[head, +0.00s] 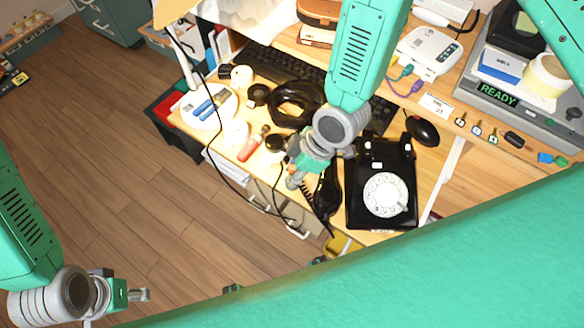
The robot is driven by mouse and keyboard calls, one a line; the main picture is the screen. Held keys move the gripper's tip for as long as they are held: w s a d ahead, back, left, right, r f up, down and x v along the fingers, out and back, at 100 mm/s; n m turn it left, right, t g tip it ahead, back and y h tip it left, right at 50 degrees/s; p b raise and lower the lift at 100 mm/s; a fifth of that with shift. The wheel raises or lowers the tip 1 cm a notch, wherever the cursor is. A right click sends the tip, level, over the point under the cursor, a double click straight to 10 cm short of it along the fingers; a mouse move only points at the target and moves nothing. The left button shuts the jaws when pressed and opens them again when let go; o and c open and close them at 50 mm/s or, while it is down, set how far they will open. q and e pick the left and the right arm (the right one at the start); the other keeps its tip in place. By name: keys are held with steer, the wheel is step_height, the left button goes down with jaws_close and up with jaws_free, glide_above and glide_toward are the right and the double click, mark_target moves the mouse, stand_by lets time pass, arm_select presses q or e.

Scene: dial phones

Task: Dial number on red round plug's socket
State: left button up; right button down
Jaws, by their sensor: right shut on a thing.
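A black rotary phone (365,200) with a white dial (385,194) sits near the desk's front edge. Its black handset (328,195) is off the cradle, left of the phone. My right gripper (298,178) reaches down at the handset's left side and is shut on it; the contact is partly hidden. My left gripper (143,295) is above the floor at lower left, away from the desk; its finger gap is unclear. Green plugs (405,72) and a purple cable (405,90) lie beside a white device. A small printed card (436,105) is near them, its text unreadable. I cannot make out a red round plug.
A black mouse (422,130) lies behind the phone. Small tagged items (477,131) line the right side by a grey machine reading READY (498,94). Open floor (110,170) lies further left.

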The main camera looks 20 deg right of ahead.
steer(key=shift+f+b, duration=0.55)
steer(key=shift+f, duration=0.35)
steer(key=shift+r, duration=0.1)
steer(key=c, duration=1.4)
jaws_free()
steer(key=shift+c, duration=0.2)
steer(key=v, duration=1.1)
steer(key=shift+d+r, duration=0.2)
steer(key=shift+r, duration=0.15)
